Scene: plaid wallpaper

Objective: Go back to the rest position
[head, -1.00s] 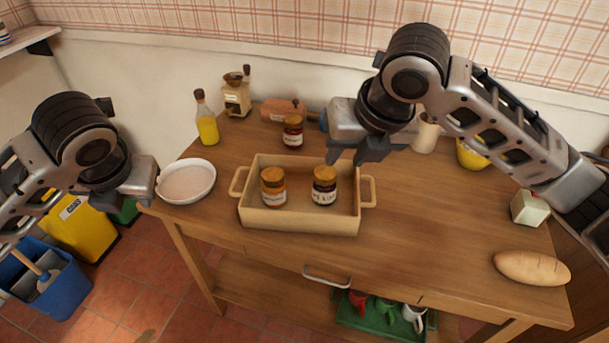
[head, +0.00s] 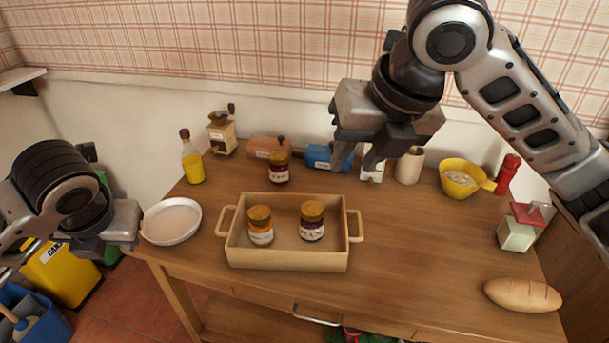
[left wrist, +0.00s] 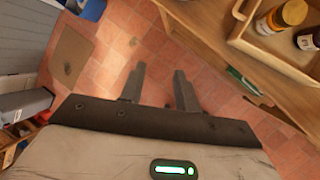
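My right gripper (head: 356,164) is raised above the back middle of the table. Its two fingers point down and stand apart with nothing between them. My left gripper (head: 122,248) is at the table's left edge, beside the white plate. In the left wrist view its fingers (left wrist: 158,88) are apart and empty, over the tiled floor. The wooden tray (head: 288,259) stands on the table (head: 420,235) with two jars upright in it: an orange-labelled jar (head: 260,226) on the left and a dark jar (head: 312,222) on the right.
Behind the tray stand another jar (head: 278,168), an oil bottle (head: 192,160) and a grinder (head: 222,134). The white plate (head: 171,221) lies at the left. A yellow bowl (head: 458,178), a red shaker (head: 507,174), a carton (head: 518,232) and bread (head: 523,295) are at the right.

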